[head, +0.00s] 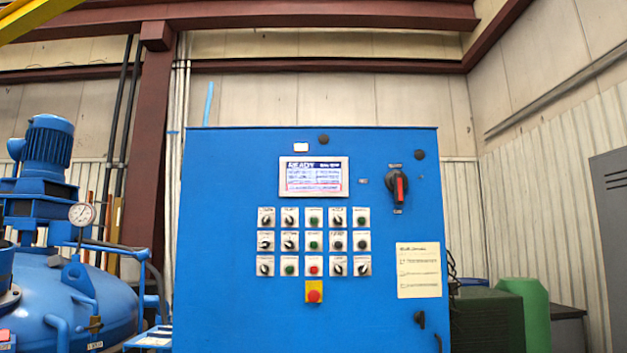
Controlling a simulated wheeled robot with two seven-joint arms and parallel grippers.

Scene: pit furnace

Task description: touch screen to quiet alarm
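A blue control cabinet (227,270) stands upright in front of me in the head view. Its screen (313,177) is set in the upper middle of the front face. The screen is lit, with a dark header that reads "READY" and several lines of text too small to read. Nothing covers the screen. Neither of my grippers shows in this view.
Below the screen are rows of knobs and buttons (314,242) and a red emergency stop (314,296). A red-black rotary switch (398,188) sits at upper right. A blue vessel with motor (70,295) stands left; a green container (532,310) stands right.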

